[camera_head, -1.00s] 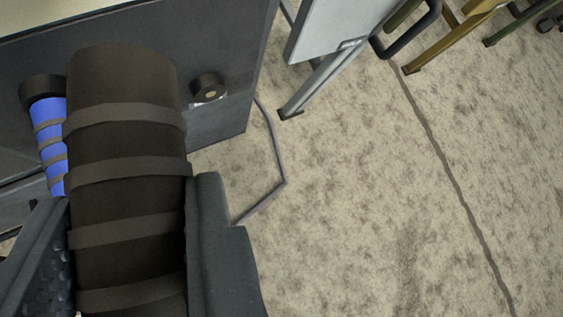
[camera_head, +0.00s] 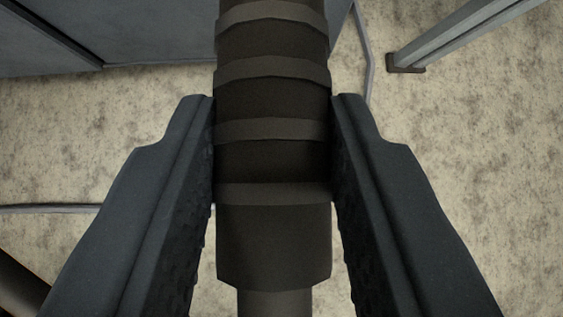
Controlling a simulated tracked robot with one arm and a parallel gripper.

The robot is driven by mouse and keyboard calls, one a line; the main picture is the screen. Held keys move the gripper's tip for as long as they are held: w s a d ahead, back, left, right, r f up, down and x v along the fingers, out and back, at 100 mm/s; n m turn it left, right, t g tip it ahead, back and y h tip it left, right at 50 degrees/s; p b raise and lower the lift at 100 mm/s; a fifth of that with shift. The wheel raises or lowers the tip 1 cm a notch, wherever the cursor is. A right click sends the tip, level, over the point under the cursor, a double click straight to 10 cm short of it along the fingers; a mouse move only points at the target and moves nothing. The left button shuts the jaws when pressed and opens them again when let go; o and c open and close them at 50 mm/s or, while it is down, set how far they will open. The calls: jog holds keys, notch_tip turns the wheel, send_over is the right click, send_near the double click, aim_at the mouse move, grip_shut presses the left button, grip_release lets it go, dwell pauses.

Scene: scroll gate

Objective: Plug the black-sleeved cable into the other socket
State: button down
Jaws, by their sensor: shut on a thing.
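The black-sleeved cable plug (camera_head: 272,160), dark with raised grey-brown bands, fills the middle of the view and runs up out of the top edge. My gripper (camera_head: 273,115) is shut on it, one finger against each side. Below the bands the sleeve narrows to a thinner grey-brown end at the bottom edge. The front end of the plug is out of view. No socket shows now, nor does the blue plug seen earlier.
A dark grey panel (camera_head: 150,30) stands at the top left, its lower edge above the speckled floor. A grey metal leg (camera_head: 450,35) with a dark foot is at the top right. Thin cables lie on the floor. A dark tube (camera_head: 18,285) shows at the bottom left.

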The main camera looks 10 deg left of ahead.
jog(key=w+a, duration=0.2)
jog(key=w, duration=0.4)
jog(key=shift+w+a+b, duration=0.3)
jog(key=shift+w+a, duration=0.05)
jog(key=shift+w+a+r, duration=0.1)
jog(key=shift+w, duration=0.35)
dwell(3.5)
jog(key=c, duration=0.9)
grip_release()
jog(key=shift+c, duration=0.2)
jog(key=o, duration=0.6)
jog(key=shift+c, duration=0.2)
jog(key=shift+r, duration=0.1)
